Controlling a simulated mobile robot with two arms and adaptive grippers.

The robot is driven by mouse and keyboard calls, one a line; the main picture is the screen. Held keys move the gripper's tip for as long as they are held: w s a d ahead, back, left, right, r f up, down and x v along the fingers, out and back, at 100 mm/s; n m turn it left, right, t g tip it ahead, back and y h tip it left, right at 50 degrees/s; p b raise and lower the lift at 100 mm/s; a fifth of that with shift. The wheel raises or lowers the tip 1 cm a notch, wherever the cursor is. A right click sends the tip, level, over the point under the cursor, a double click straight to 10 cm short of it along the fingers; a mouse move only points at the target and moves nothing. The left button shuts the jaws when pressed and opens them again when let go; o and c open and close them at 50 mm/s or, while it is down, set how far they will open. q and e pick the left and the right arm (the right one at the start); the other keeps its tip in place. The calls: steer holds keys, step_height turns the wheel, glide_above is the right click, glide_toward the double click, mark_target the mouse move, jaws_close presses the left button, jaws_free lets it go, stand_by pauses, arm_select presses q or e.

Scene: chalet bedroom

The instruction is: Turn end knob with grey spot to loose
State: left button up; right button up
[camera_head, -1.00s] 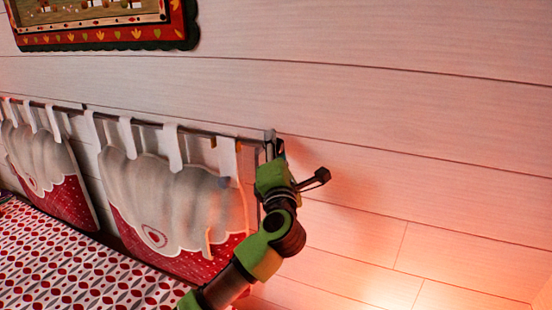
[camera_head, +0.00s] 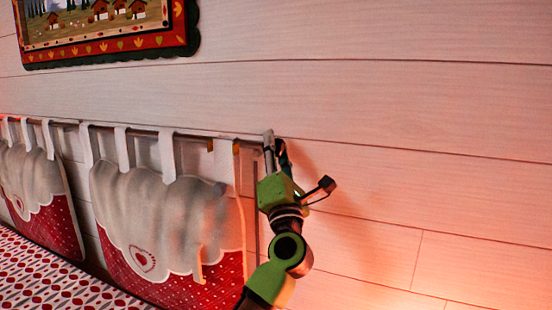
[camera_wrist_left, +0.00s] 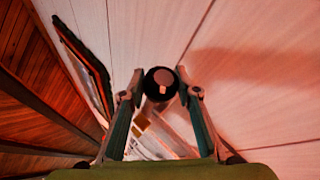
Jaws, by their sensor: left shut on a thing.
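The end knob (camera_wrist_left: 161,84) is a dark round piece in the left wrist view, with a grey-pink disc and a small pale mark on its face. It sits at the near end of the curtain rod (camera_head: 228,136) above the bed's head. My left gripper (camera_wrist_left: 160,90) has one finger on each side of the knob and is shut on it. In the head view the left gripper (camera_head: 275,150) is at the rod's right end, against the wall, and its fingers hide the knob there. My right gripper is not in view.
Grey-and-red cushions (camera_head: 165,230) hang by loops from the rod, left of my arm. A patterned bed cover (camera_head: 50,280) lies below them. A framed picture (camera_head: 110,45) hangs at upper left. The plank wall (camera_head: 430,130) on the right is bare.

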arm_select(q)
steer(key=shift+f, duration=0.25)
steer(key=o, duration=1.1)
steer(key=shift+r, duration=0.1)
steer(key=v, duration=1.2)
steer(key=shift+w+d, duration=0.1)
